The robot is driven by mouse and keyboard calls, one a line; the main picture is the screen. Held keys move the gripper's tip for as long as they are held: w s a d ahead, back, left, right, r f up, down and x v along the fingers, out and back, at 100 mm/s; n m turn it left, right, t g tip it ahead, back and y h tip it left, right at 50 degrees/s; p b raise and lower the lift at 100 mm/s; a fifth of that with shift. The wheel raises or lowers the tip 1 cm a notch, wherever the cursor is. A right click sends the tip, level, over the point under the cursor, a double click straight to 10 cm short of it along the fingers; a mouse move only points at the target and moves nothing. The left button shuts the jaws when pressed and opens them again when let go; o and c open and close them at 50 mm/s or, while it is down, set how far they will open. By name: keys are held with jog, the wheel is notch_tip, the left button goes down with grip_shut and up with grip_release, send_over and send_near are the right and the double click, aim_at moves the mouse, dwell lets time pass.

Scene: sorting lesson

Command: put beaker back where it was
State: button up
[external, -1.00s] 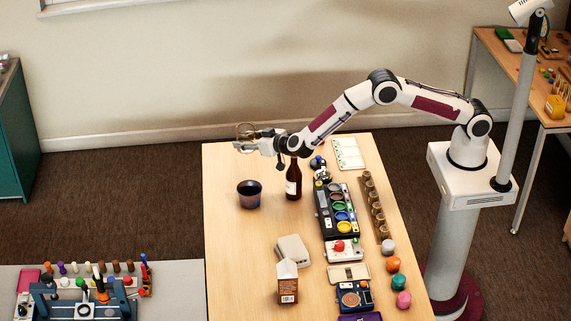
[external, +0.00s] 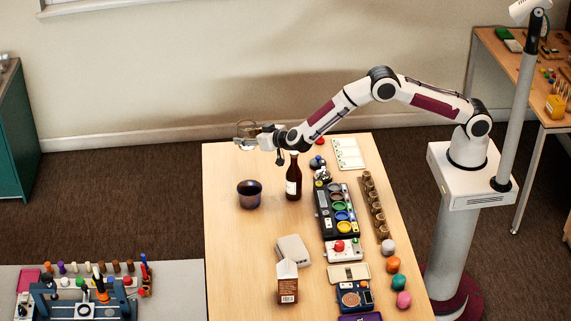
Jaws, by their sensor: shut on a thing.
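The beaker (external: 245,126) looks like clear glass with a round rim. It is above the far left corner of the table, off the surface. My gripper (external: 252,138) is shut on it, at the end of my arm reaching in from the right. The fingers and the beaker overlap, so the exact contact and the beaker's tilt are hard to tell.
A dark cup (external: 249,195) and a brown bottle (external: 293,178) stand on the table (external: 232,250) below my gripper. The table's left strip is bare.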

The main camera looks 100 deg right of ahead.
jog(key=s+d+r+n+t+y, duration=0.1)
jog(key=d+r, duration=0.2)
jog(key=d, duration=0.7)
jog(key=s+d+r+n+y, duration=0.1)
jog(key=d+r, duration=0.3)
jog(key=d, duration=0.7)
jog(key=shift+s+t, duration=0.4)
jog(key=shift+s, duration=0.15)
jog(key=shift+r+n+y, duration=0.15)
jog(key=shift+n+y, duration=0.25)
jog(key=shift+n, duration=0.3)
jog(key=shift+w+a+n+t+y, duration=0.1)
jog(key=shift+a+n+t+y, duration=0.1)
jog(key=shift+n+t+y, duration=0.45)
jog(key=shift+a+f+n+y, duration=0.2)
jog(key=shift+a+n+y, duration=0.25)
jog(key=shift+n+y, duration=0.15)
jog(key=s+a+f+n+y, duration=0.3)
jog(key=a+f+n+y, duration=0.1)
jog(key=a, duration=0.5)
jog(key=s+a+f+n+y, duration=0.3)
jog(key=a+f+n+y, duration=0.1)
jog(key=a, duration=0.4)
notch_tip(320, 180, down, 2)
jog(key=shift+s+a+f+y, duration=0.15)
jog(key=shift+a+y, duration=0.2)
jog(key=shift+y, duration=0.5)
